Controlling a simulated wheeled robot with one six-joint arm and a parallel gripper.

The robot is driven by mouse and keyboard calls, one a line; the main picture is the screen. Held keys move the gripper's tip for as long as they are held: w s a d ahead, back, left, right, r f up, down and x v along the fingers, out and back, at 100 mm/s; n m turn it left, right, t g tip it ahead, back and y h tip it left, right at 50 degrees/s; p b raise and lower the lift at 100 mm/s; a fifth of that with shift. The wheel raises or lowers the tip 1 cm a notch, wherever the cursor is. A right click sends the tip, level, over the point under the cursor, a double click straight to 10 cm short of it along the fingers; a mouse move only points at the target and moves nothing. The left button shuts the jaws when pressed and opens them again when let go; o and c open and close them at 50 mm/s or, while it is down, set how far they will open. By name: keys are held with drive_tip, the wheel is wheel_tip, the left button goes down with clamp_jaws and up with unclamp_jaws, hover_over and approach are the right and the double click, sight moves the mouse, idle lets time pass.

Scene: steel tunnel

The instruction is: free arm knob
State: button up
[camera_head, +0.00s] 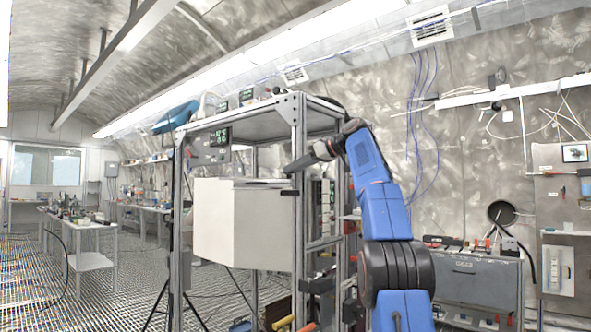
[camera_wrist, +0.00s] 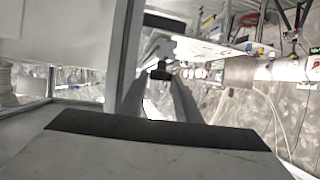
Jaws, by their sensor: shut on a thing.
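My blue arm reaches up from the lower right in the head view. My dark gripper (camera_head: 290,167) is at the front right post of a metal frame, just above the top right edge of a white box. In the wrist view my two grey fingers (camera_wrist: 159,82) run forward and close in on a small dark knob-like piece (camera_wrist: 160,74). The gripper is shut on it. In the head view the piece is too small to tell from the fingertips. What it is fixed to is unclear.
The white box (camera_head: 235,225) sits within the metal frame (camera_head: 299,215), whose upright posts stand close to my gripper. A dark bar (camera_head: 273,186) lies along the box's top edge. A grey cabinet (camera_head: 478,280) stands at the right. Benches line the left, with open grating floor between.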

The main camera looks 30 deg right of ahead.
drive_tip(key=o, duration=1)
drive_tip(key=shift+o, duration=0.2)
drive_tip(key=shift+a, duration=0.1)
